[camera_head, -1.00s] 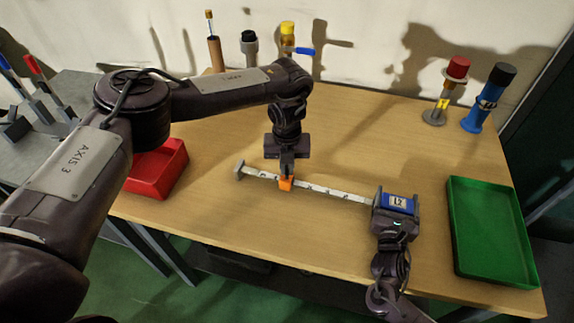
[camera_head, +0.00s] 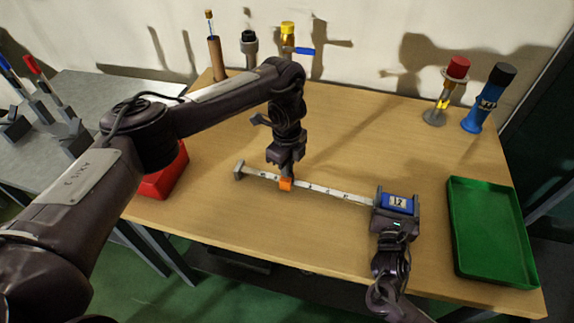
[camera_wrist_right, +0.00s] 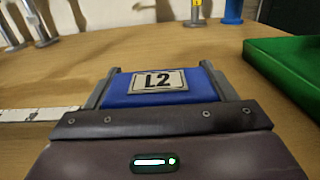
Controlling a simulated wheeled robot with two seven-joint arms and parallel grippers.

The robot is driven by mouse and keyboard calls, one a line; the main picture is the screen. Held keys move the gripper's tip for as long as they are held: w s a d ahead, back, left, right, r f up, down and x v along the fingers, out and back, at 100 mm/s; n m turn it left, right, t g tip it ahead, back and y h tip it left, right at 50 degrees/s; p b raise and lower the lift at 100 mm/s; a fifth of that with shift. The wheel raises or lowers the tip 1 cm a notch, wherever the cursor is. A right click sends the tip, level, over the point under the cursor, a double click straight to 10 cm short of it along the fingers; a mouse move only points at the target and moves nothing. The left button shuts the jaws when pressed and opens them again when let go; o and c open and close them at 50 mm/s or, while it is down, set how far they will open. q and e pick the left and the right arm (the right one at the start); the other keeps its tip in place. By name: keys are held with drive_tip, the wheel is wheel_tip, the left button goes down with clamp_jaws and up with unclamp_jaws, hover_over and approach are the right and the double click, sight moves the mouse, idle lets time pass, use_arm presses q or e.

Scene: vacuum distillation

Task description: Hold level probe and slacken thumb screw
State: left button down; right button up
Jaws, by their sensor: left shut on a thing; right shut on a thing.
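The level probe is a white marked rod (camera_head: 325,189) with a grey end piece (camera_head: 239,171) at its left and a blue head labelled L2 (camera_head: 398,203) at its right. My right gripper (camera_head: 396,209) is shut on the blue head; the head also shows between the fingers in the right wrist view (camera_wrist_right: 160,86). An orange thumb screw (camera_head: 286,184) sits on the rod left of its middle. My left gripper (camera_head: 286,174) comes down from above and is shut on the orange thumb screw. The fingertips partly hide the screw's top.
A green tray (camera_head: 483,275) lies at the right, close to my right gripper. A red tray (camera_head: 158,186) is partly behind my left arm. Upright fittings stand along the back, including a blue cylinder (camera_head: 480,115) and a red-topped one (camera_head: 458,68). The table's middle back is clear.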

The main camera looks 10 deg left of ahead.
use_arm(q)
drive_tip(key=shift+n, duration=1.6)
drive_tip(key=c, duration=1.5)
unclamp_jaws()
drive_tip(key=shift+r, duration=0.1)
wheel_tip(320, 180, up, 12)
drive_tip(key=shift+f, duration=0.1)
